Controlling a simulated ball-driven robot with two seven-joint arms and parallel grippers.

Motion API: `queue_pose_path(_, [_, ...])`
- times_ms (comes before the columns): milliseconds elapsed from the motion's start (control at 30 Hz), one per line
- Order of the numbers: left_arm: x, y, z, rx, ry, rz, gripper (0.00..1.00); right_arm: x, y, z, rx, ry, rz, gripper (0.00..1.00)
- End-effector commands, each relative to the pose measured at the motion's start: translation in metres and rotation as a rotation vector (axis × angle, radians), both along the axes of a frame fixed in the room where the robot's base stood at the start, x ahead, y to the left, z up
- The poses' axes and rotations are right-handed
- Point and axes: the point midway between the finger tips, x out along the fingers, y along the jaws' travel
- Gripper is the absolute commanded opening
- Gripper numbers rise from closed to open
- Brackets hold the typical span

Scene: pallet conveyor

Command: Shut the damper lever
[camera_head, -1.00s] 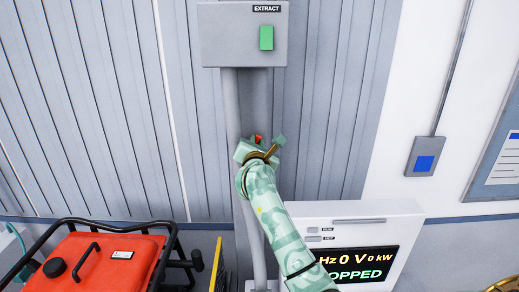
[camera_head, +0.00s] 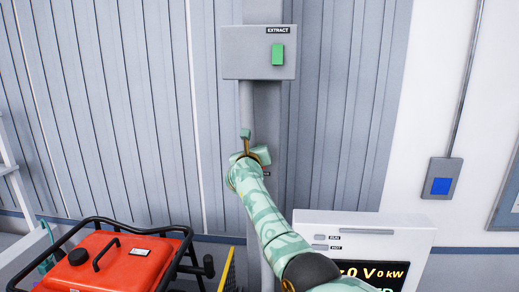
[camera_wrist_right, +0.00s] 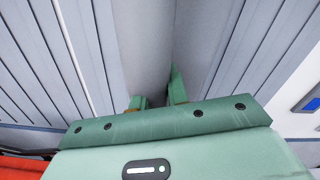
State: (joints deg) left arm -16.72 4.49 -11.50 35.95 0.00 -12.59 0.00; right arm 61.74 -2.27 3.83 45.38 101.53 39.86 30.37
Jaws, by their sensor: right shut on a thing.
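My right gripper (camera_head: 253,147) is at the grey post below the extract box, with one finger pointing up. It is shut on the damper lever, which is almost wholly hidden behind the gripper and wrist. Only a small red bit (camera_head: 264,166) shows beside the gripper, and I cannot tell the lever's exact angle. In the right wrist view, the two green fingers (camera_wrist_right: 159,97) stand in front of the grey post, and the lever between them is hidden by the gripper body. My left gripper is not in view.
The grey extract box (camera_head: 240,66) with a green switch (camera_head: 278,54) is above the gripper. A red generator (camera_head: 130,262) in a black frame stands at lower left. A white display cabinet (camera_head: 375,221) is at lower right, partly behind my arm. A blue-buttoned wall box (camera_head: 441,186) is further right.

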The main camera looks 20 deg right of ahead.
Motion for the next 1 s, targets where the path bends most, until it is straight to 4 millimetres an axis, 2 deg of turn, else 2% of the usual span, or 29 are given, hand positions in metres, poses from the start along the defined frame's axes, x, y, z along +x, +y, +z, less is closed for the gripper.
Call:
queue_pose_path(400, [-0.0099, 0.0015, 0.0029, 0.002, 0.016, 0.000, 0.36, 0.0055, 0.0092, -0.0047, -0.165, 0.100, 0.000, 0.00])
queue_pose_path(967, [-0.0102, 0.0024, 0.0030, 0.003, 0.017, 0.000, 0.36, 0.0062, 0.0105, -0.0065, -0.190, 0.117, 0.001, 0.00])
queue_pose_path(1000, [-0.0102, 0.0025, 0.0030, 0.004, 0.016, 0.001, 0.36, 0.0062, 0.0105, -0.0065, -0.190, 0.117, 0.001, 0.24])
